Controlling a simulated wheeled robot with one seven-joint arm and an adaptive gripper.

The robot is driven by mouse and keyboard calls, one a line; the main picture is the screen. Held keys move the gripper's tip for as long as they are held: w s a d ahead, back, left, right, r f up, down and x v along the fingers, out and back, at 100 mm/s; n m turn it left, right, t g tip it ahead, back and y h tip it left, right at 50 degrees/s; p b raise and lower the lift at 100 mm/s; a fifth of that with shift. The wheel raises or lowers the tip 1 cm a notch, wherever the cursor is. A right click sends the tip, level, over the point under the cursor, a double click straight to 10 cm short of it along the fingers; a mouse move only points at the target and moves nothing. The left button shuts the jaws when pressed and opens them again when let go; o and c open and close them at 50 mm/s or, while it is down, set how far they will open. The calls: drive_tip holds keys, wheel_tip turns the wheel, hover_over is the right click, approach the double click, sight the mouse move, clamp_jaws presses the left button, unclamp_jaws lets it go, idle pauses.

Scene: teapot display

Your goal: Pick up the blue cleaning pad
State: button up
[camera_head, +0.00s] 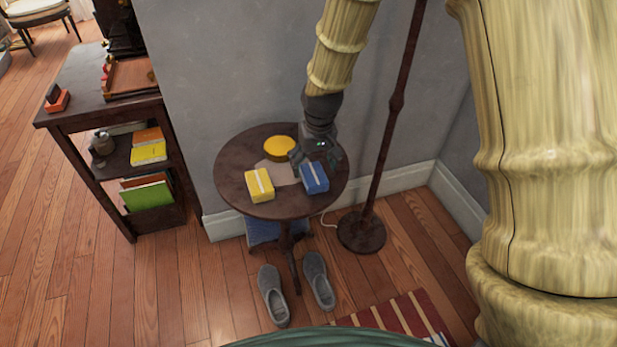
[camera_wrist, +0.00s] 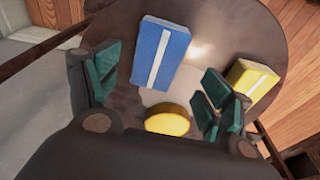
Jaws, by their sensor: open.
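The blue cleaning pad (camera_head: 313,178) is a small block with a white stripe, lying on the right part of a round dark table (camera_head: 232,181). In the wrist view the blue pad (camera_wrist: 160,55) lies at the upper middle, beyond the fingertips and between their lines. My gripper (camera_head: 317,158) is just behind and above the pad in the head view. In the wrist view my gripper (camera_wrist: 155,90) has its green-padded fingers wide apart with nothing between them. I cannot tell the exact height above the pad.
A yellow pad (camera_head: 259,185) with a white stripe and a round yellow item (camera_head: 279,147) share the table. A floor lamp pole (camera_head: 392,115) stands close on the right. A wall (camera_head: 250,70) is behind. Slippers (camera_head: 272,293) and a shelf (camera_head: 110,105) are nearby.

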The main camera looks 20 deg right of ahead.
sight(314, 174)
drive_tip(key=shift+d+f, duration=0.15)
drive_tip(key=shift+f, duration=0.3)
drive_tip(key=f, duration=0.2)
drive_tip(key=f+b, duration=0.1)
drive_tip(key=f, duration=0.1)
drive_tip(key=shift+w+d, duration=0.1)
drive_tip(key=shift+w, duration=0.2)
drive_tip(key=c, duration=1.1)
